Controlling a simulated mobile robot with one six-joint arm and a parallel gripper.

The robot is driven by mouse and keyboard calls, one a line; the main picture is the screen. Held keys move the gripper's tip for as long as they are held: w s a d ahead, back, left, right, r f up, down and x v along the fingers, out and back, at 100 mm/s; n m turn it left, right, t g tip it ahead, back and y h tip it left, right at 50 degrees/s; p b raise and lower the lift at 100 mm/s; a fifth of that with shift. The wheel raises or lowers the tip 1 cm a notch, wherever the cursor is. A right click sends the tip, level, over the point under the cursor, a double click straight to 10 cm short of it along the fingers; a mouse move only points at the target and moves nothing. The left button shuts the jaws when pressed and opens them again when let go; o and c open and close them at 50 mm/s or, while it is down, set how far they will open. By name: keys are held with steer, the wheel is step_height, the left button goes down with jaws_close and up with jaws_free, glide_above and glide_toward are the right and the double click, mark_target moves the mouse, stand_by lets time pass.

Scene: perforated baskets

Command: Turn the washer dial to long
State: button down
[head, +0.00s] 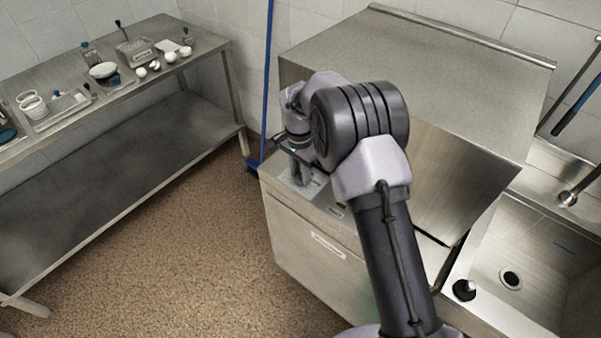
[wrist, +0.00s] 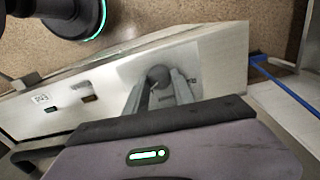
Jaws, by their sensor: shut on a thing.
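The washer (head: 310,235) is a steel box unit with a sloped control strip along its top front edge. In the wrist view its panel (wrist: 215,60) carries a round grey dial (wrist: 158,76) on a paler label plate. My gripper (wrist: 160,88) has its two fingers on either side of the dial, shut on it. In the head view my gripper (head: 300,178) is over the left end of the control strip, and my arm hides part of the panel. The dial itself is hidden there. The label print is too small to read.
A steel sink (head: 530,270) adjoins the washer on the right. A steel table (head: 130,110) with several small items stands at the left. A blue pole (head: 267,80) stands behind the washer's left corner. The brown floor (head: 180,240) between is clear.

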mark_target(300, 175)
steer(key=c, duration=1.1)
jaws_free()
steer(key=shift+o, duration=0.2)
step_height(300, 175, up, 18)
steer(key=p, duration=0.5)
steer(key=shift+w+a+f+p, duration=0.15)
steer(key=shift+f+p, duration=0.1)
steer(key=shift+p, duration=0.1)
